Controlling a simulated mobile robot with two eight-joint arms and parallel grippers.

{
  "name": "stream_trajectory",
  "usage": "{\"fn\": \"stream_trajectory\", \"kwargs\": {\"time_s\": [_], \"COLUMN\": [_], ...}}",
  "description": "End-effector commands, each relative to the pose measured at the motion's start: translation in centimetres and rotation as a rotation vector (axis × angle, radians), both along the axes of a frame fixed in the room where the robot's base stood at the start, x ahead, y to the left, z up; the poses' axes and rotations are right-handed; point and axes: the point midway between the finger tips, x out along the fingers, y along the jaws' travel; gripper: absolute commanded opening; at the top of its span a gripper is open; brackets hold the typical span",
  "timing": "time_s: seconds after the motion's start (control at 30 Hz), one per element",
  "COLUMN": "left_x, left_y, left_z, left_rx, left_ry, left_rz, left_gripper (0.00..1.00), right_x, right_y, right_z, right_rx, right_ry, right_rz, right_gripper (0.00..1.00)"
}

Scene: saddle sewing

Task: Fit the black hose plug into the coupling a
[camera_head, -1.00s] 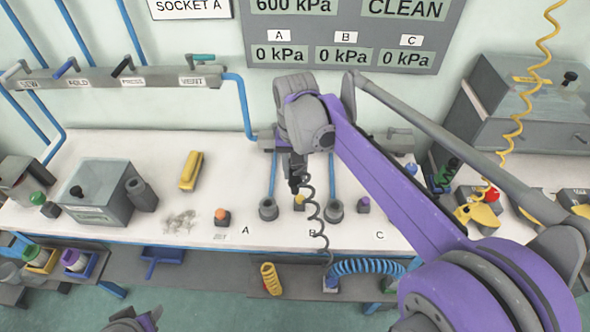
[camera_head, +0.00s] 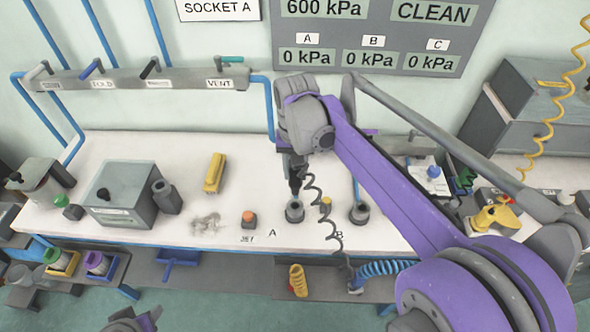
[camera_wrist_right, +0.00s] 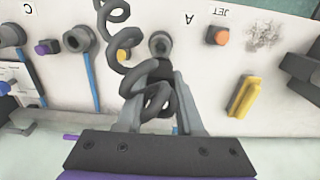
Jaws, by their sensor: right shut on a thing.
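My right gripper (camera_head: 296,182) is shut on the black hose plug, pointing down above the bench. The plug (camera_wrist_right: 158,72) shows between the fingers in the right wrist view, partly hidden by its coiled black hose (camera_wrist_right: 118,45). Coupling A (camera_head: 294,211), a grey round socket behind the letter A, stands just below the gripper in the head view. In the right wrist view coupling A (camera_wrist_right: 160,44) lies just beyond the fingertips. A gap seems to remain between plug and coupling; its size is unclear. My left gripper's fingers do not show; only a purple-grey part of mine is at the bottom edge.
Coupling B (camera_head: 359,212) stands to the right, with a yellow-topped piece (camera_head: 326,205) between. An orange-topped jet piece (camera_head: 249,219) is to the left. A yellow tool (camera_head: 214,173) and grey box (camera_head: 120,195) lie further left. The coiled hose hangs over the bench's front edge.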

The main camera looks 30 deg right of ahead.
Motion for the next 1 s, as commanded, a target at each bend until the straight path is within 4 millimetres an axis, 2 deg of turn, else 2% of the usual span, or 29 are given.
{"fn": "stream_trajectory", "kwargs": {"time_s": [0.6,1.0], "left_x": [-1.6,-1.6], "left_y": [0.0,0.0], "left_z": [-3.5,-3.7], "left_rx": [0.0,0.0], "left_ry": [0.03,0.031], "left_rz": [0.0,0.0], "left_gripper": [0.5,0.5], "right_x": [-0.1,0.0], "right_y": [0.0,0.0], "right_z": [-4.6,-5.0], "right_rx": [0.0,0.0], "right_ry": [0.001,0.0], "right_rz": [0.0,0.0], "right_gripper": [0.0,0.0]}}
